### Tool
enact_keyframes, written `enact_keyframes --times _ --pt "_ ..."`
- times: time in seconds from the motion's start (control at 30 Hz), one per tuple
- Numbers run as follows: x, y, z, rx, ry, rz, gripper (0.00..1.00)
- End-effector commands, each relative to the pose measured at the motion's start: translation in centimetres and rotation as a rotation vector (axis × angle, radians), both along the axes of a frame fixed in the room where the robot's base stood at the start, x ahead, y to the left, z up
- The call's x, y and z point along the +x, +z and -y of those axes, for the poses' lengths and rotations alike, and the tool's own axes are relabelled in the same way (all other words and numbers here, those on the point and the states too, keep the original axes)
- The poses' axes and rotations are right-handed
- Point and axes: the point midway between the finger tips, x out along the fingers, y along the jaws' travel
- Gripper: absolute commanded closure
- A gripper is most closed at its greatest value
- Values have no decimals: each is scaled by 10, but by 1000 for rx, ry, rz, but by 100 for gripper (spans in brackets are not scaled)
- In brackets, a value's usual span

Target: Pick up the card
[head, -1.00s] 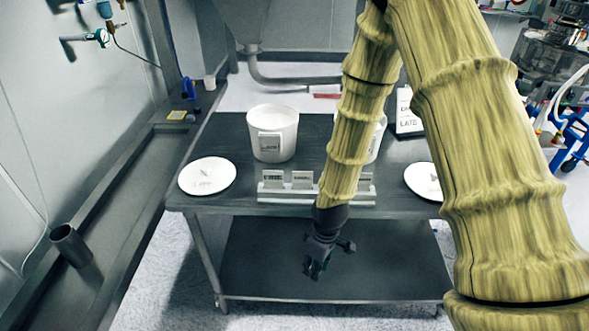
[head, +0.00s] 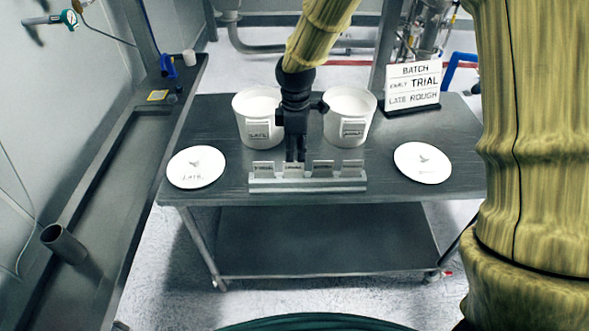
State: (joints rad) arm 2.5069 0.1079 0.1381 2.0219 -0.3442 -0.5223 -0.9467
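Several small cards stand upright in a row in a pale rack (head: 308,186) near the table's front edge. They are the far-left card (head: 264,169), the second card (head: 293,171), the third card (head: 323,169) and the far-right card (head: 352,168). Their print is too small to read. My gripper (head: 295,157) points down at the second card from the left, its fingertips at the card's top edge. I cannot tell whether they touch it or how far apart the fingers are.
Two white tubs with labels, the left tub (head: 257,118) and the right tub (head: 349,115), stand behind the rack. White lids lie at left (head: 196,167) and right (head: 422,162) on the table (head: 225,185). A sign (head: 413,86) reads BATCH, EARLY TRIAL, LATE ROUGH.

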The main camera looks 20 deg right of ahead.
Motion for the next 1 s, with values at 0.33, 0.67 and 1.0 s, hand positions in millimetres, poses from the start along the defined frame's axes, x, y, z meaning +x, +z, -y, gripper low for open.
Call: enact_keyframes --times 0.33,0.67,1.0 --pt "0 -24 1 1 -3 0 71" --pt "5 -45 1 0 -4 -2 71" --pt "7 -73 1 1 -5 -1 71"
